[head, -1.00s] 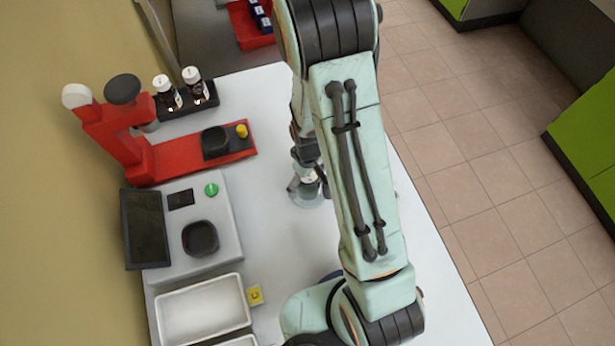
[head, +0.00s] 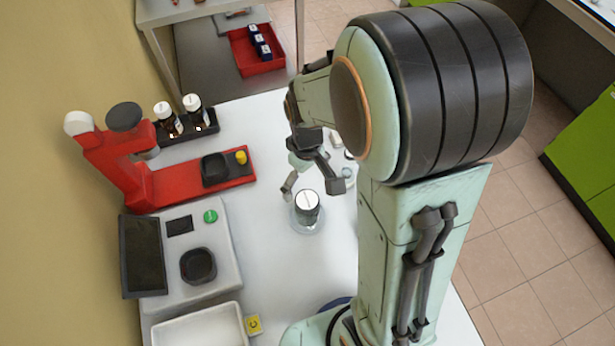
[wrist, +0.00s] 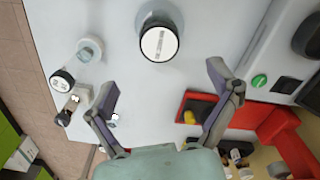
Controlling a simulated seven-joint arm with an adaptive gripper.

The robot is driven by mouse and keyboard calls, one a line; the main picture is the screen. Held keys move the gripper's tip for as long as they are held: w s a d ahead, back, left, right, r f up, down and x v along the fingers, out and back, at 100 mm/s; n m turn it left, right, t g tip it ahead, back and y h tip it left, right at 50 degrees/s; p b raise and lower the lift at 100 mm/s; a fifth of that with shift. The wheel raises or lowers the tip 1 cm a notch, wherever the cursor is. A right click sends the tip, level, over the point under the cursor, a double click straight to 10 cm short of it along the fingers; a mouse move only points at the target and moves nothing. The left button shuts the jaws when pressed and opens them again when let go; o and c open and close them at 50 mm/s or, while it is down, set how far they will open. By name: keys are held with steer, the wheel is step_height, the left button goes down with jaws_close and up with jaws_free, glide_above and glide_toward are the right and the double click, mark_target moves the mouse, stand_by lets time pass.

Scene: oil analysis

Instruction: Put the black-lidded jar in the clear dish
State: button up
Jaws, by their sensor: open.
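The black-lidded jar (head: 307,201) stands upright in the head view, its lid topped by a white label. A clear dish (head: 304,229) shows around its base, and the jar appears to stand inside it. In the wrist view the jar's lid (wrist: 160,40) shows as a white disc with a dark rim, beyond the fingertips. My gripper (head: 313,187) is open and empty, with its fingers apart, above and behind the jar in the head view. In the wrist view my gripper (wrist: 163,87) has nothing between its fingers.
Another dark-rimmed jar (wrist: 62,80) and a clear vessel (wrist: 89,48) stand left in the wrist view. A red stand (head: 205,182), a grey scale (head: 185,245) and a white tray (head: 205,328) line the table's left side. My arm hides the table's right side.

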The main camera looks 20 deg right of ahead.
steer(key=s+a+r+m, duration=0.1)
steer(key=s+r+m, duration=0.1)
steer(key=s+r, duration=0.3)
steer(key=s+a+r+m, duration=0.1)
steer(key=s+r, duration=0.4)
steer(key=s, duration=0.5)
steer(key=shift+s+a+m+y, duration=0.25)
steer(key=shift+m+y, duration=0.15)
steer(key=shift+m, duration=0.1)
